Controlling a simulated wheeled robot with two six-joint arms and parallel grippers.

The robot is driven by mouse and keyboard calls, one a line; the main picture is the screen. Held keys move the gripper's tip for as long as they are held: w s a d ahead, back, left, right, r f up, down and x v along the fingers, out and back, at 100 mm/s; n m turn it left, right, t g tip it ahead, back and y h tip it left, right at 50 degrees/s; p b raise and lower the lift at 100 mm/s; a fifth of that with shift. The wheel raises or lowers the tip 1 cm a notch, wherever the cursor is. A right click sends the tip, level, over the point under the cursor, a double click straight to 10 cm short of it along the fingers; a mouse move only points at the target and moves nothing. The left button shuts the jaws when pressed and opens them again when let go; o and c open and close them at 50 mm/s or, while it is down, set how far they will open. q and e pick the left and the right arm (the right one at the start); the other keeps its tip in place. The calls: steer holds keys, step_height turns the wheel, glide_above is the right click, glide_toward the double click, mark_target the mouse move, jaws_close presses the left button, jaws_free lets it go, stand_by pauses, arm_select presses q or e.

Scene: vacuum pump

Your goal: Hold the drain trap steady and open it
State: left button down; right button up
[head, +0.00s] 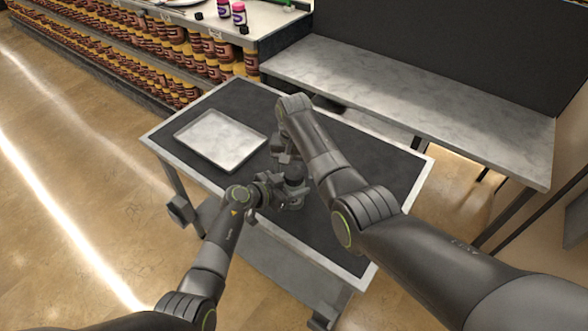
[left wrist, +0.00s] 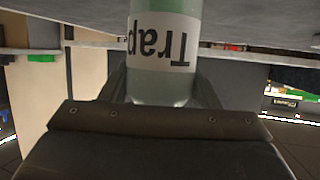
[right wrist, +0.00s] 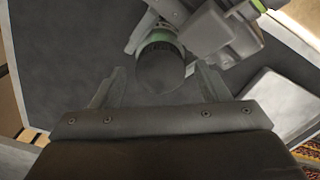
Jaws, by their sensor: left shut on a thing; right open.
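The drain trap is a pale, translucent cylinder with a white label reading "Trap", upside down in the left wrist view (left wrist: 163,45). A green band shows on it. My left gripper (head: 277,195) is shut around its body from the side. In the right wrist view the trap's dark round cap (right wrist: 160,68) with a green rim faces the camera. In the head view my arms partly hide the trap.
A silver tray (head: 221,139) lies on the dark-topped cart (head: 250,95), left of the grippers. A long grey bench (head: 410,105) stands behind, and jar-filled shelves (head: 150,45) are at the back left.

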steer(key=shift+r, duration=1.95)
steer(key=shift+c, duration=0.3)
step_height(320, 180, up, 2)
steer(key=m, duration=0.4)
steer(key=shift+r, duration=0.2)
steer(key=shift+r+m, duration=0.35)
steer(key=shift+m, duration=0.35)
step_height(320, 180, down, 8)
steer(key=shift+r, duration=0.1)
steer(key=c, duration=1)
steer(key=n, duration=0.6)
